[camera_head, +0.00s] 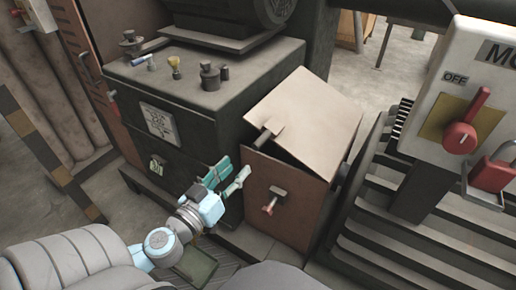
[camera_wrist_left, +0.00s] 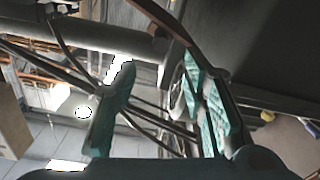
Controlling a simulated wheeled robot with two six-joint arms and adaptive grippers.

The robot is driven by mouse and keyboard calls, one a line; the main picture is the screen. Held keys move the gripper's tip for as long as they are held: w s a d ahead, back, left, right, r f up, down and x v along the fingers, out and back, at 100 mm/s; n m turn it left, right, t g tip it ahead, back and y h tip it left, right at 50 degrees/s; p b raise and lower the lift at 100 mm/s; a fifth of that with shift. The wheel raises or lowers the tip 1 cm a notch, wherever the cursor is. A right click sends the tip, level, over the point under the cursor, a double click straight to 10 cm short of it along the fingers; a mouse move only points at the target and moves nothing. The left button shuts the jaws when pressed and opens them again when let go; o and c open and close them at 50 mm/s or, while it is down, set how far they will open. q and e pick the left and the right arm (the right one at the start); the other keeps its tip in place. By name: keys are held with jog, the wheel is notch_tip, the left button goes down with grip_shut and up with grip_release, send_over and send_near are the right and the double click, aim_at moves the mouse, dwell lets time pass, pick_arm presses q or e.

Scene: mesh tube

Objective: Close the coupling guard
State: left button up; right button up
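The coupling guard is a box with a reddish-brown front panel (camera_head: 290,205) and a tan lid (camera_head: 310,110). The lid is tilted, with a dark gap between it and the front panel. A small handle (camera_head: 268,134) is on the lid's near left edge, and a red-tipped latch (camera_head: 269,207) is on the front panel. My left gripper (camera_head: 229,178) is just left of the front panel, below the lid handle. Its teal fingers are apart with nothing clearly held; they also show in the left wrist view (camera_wrist_left: 155,105), with a brown edge near the right finger. My right gripper is out of view.
A dark machine block (camera_head: 195,100) with knobs on top stands left of the guard. A post with an OFF switch, red handle (camera_head: 468,120) and red padlock (camera_head: 492,172) is at the right, beside a slatted metal frame (camera_head: 400,240). Pipes (camera_head: 45,90) are at the far left.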

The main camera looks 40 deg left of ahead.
aim_at(255, 148)
pick_arm(q)
jog(key=w+p, duration=0.1)
jog(key=w, duration=0.1)
jog(key=w+p, duration=0.1)
jog(key=w, duration=0.2)
jog(key=w+p, duration=0.1)
jog(key=w, duration=0.1)
jog(key=shift+w+a+r, duration=0.15)
jog(key=shift+a+r, duration=0.1)
jog(key=shift+r, duration=0.15)
jog(key=w, duration=0.1)
jog(key=w+p, duration=0.2)
jog(key=shift+w+f, duration=0.25)
jog(key=shift+w, duration=0.35)
jog(key=shift+a+f, duration=0.1)
jog(key=shift+f, duration=0.05)
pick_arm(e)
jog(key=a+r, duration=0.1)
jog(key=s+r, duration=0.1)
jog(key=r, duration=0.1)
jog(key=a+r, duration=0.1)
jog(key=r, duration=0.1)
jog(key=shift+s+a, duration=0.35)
pick_arm(q)
jog(key=shift+c, duration=0.4)
grip_shut()
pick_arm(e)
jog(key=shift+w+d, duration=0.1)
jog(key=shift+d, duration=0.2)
